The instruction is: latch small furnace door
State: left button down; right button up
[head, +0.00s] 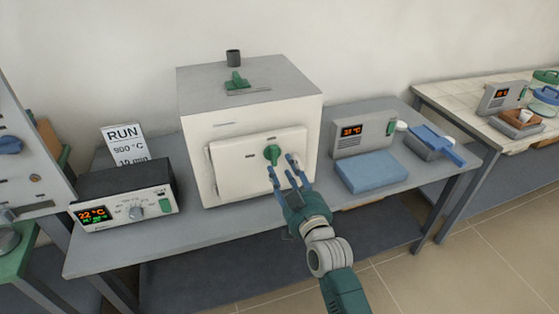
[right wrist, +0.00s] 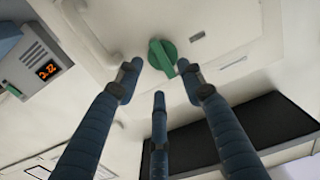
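The small furnace (head: 195,150) is a white box with a grey top on the middle table. Its white door (head: 240,175) lies against the front; I cannot tell whether it is fully flush. A green latch knob (head: 272,153) sits on the door's upper part, and it also shows in the right wrist view (right wrist: 160,56). My right gripper (head: 285,167) has three blue fingers, spread and empty, pointing at the door just in front of the knob. In the right wrist view its fingertips (right wrist: 160,77) lie around the knob's lower side, with no clear contact. My left gripper is not in view.
A controller (head: 125,205) reading 22 °C stands left of the furnace, with a RUN card (head: 124,144) behind it. At right are a grey display unit (head: 364,137), a blue pad (head: 370,171) and a blue-handled tray (head: 437,143). Another table stands farther right.

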aim_at(277, 157)
jog(key=shift+x, duration=2.35)
grip_shut()
